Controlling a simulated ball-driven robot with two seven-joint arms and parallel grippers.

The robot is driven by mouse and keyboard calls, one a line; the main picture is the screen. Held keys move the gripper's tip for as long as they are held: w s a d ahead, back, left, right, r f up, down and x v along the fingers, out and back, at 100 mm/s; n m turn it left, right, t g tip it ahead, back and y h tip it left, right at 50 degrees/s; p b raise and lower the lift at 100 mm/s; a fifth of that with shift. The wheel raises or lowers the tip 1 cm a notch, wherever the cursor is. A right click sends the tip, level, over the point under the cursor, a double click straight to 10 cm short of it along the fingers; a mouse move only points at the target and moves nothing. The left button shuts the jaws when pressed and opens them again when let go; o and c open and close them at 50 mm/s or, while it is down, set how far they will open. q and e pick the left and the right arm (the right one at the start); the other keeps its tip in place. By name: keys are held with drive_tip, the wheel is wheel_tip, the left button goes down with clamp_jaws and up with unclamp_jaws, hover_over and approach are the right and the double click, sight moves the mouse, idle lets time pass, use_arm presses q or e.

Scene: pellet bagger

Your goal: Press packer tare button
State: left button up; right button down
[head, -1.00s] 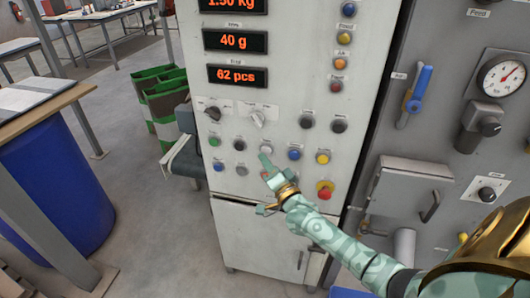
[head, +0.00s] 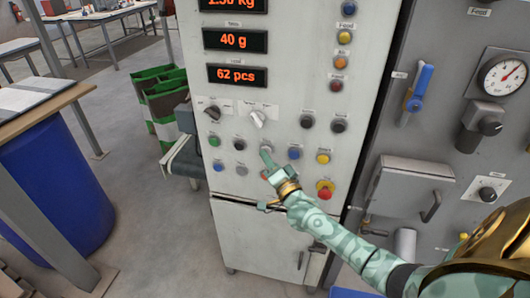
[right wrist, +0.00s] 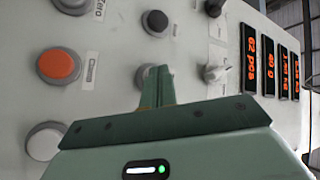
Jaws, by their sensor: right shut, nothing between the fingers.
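The packer's pale front panel (head: 229,103) carries several buttons and knobs. Its button labels are mostly too small to read, so I cannot tell which one says tare. My right gripper (head: 267,157) is shut and empty, its tip at a grey-white button (head: 266,150) between a black button (head: 239,144) and a blue button (head: 294,153). In the right wrist view my shut fingers (right wrist: 157,76) cover most of that button; whether they touch it is hidden. An orange button (right wrist: 58,66) and the black button (right wrist: 155,22) show beside them. My left gripper is not in view.
A pale selector knob (head: 257,118) is above my fingertips. Red displays (head: 237,74) are higher up. A grey machine with a blue-handled valve (head: 419,88) stands at right.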

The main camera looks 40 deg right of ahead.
drive_tip(key=shift+d, duration=0.1)
idle(0.3)
drive_tip(key=shift+s+a+p, duration=0.45)
drive_tip(key=shift+a+p, duration=0.05)
drive_tip(key=shift+a, duration=0.1)
drive_tip(key=s+a+p, duration=0.1)
drive_tip(key=s+a, duration=0.1)
drive_tip(key=s+a+p, duration=0.2)
drive_tip(key=shift+a, duration=0.25)
drive_tip(key=shift+w, duration=0.1)
idle(0.7)
